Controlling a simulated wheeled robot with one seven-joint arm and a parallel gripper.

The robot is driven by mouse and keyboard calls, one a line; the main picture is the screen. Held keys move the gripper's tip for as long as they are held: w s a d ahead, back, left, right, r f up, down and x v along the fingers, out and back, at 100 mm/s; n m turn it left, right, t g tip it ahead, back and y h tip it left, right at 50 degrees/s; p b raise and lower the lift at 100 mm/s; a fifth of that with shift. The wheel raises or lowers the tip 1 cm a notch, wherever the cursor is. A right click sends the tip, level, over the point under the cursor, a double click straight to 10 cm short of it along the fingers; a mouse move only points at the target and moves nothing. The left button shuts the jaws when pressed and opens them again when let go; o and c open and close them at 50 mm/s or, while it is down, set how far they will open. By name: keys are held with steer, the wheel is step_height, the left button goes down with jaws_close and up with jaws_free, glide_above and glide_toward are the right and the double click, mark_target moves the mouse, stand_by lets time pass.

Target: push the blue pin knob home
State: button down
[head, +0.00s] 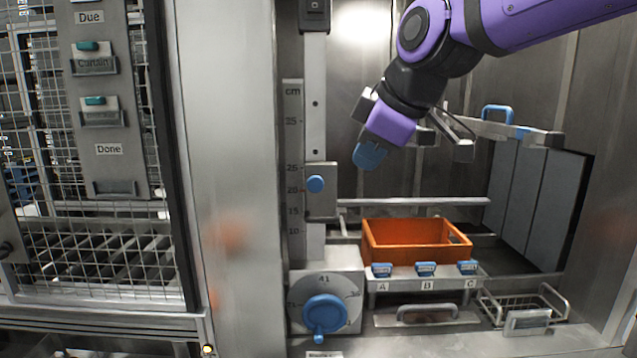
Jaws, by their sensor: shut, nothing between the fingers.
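The blue pin knob (315,184) sticks out from a grey metal slider block (321,206) on an upright rail beside a cm scale (293,160). The block stands at about the 20 mark. Whether the pin is in or out of its hole cannot be told from here. My gripper (369,155), with blue fingertips below a purple body, is shut and empty. It hangs up and to the right of the knob, apart from it, pointing down and slightly left.
An orange crate (375,259) stands below my gripper, behind blue clips marked A, B and C. A blue dial knob (325,313) sits below the rail. A wire basket (520,306) is at lower right. A card panel (105,110) hangs on mesh at left. Free air lies between gripper and knob.

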mark_target(319, 189)
steer(key=w+a+f+n, duration=0.1)
steer(key=w+a+f, duration=0.6)
steer(key=w, duration=0.3)
steer(key=shift+f+n+y, duration=0.15)
steer(key=shift+n+y, duration=0.15)
steer(key=shift+n, duration=0.1)
steer(key=shift+w, duration=0.2)
